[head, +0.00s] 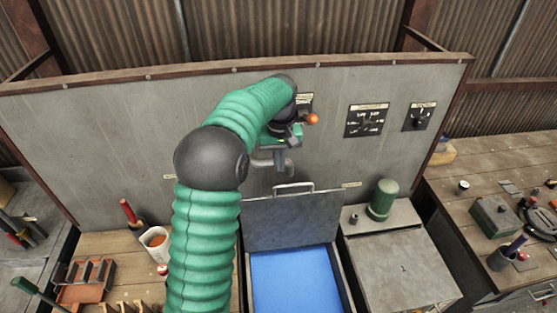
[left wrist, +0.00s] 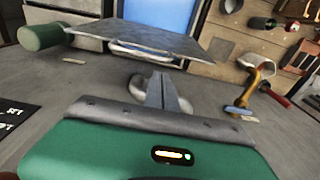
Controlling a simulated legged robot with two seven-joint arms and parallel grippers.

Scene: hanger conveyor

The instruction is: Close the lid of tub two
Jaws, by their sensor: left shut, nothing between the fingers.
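An open tub with a blue inside (head: 290,280) stands at the bottom middle of the head view. Its grey lid (head: 292,222) is raised, with a bar handle (head: 293,189) along its upper edge. In the left wrist view the lid (left wrist: 160,42) and its handle (left wrist: 145,50) show beyond my fingers, with the blue inside behind. My left gripper (head: 272,163) is above the lid's handle, near the grey back panel. Its fingers (left wrist: 157,90) are shut and empty, apart from the handle. My right gripper is not in view.
A neighbouring tub with a closed grey lid (head: 405,270) stands to the right. A green cylinder (head: 382,200) stands behind that lid. The back panel (head: 110,130) carries an orange knob (head: 312,119) and dials (head: 367,120).

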